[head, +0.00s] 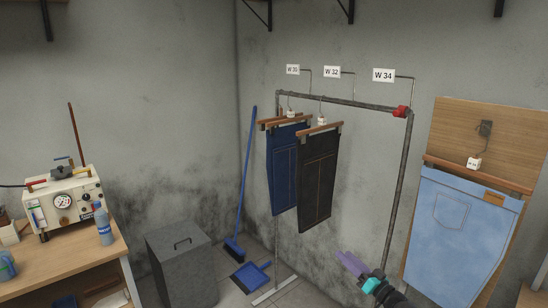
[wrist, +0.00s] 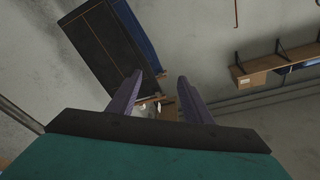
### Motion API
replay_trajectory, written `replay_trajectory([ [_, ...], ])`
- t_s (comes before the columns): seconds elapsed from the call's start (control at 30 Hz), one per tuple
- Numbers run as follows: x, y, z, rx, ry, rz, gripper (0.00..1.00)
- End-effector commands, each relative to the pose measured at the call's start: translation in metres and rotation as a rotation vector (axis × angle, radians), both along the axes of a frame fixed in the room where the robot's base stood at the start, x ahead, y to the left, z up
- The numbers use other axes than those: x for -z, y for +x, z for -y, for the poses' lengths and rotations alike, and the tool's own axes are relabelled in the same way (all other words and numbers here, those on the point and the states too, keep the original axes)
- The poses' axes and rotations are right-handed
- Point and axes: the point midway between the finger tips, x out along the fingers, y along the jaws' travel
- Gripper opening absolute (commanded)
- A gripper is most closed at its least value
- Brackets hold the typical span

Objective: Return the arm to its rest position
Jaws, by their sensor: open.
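My gripper (head: 352,263) is at the lower right of the head view, in front of the rack's right post and below the hanging trousers. In the wrist view its two purple fingers (wrist: 158,100) stand apart with nothing between them. Black trousers (head: 317,180) and dark blue trousers (head: 284,169) hang on wooden hangers from the grey pipe rack (head: 350,102). The black trousers also show at the upper left of the wrist view (wrist: 103,50). Light blue jeans (head: 456,235) hang on a wooden board (head: 493,125) at the right. The gripper touches none of them in view.
Size signs, including W 34 (head: 383,75), stand above the rack. A grey bin (head: 180,265), a blue broom (head: 247,180) and a dustpan (head: 251,276) stand at the left. A workbench (head: 84,258) at far left holds a machine (head: 65,198) and a bottle (head: 103,226).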

Motion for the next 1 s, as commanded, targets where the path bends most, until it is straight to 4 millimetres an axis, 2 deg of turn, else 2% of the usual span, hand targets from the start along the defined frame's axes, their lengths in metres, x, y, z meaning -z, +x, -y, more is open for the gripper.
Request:
replay_trajectory([
  [0.03,0.022,0.000,-0.012,0.028,0.007,-0.023,0.46],
  [0.2,0.084,0.003,-0.034,0.149,0.007,-0.111,0.46],
  [0.47,0.185,-0.013,-0.053,0.324,-0.050,-0.292,0.46],
  [0.77,0.298,-0.063,-0.060,0.480,-0.185,-0.555,0.46],
  [1.0,0.378,-0.127,-0.059,0.554,-0.325,-0.794,0.46],
])
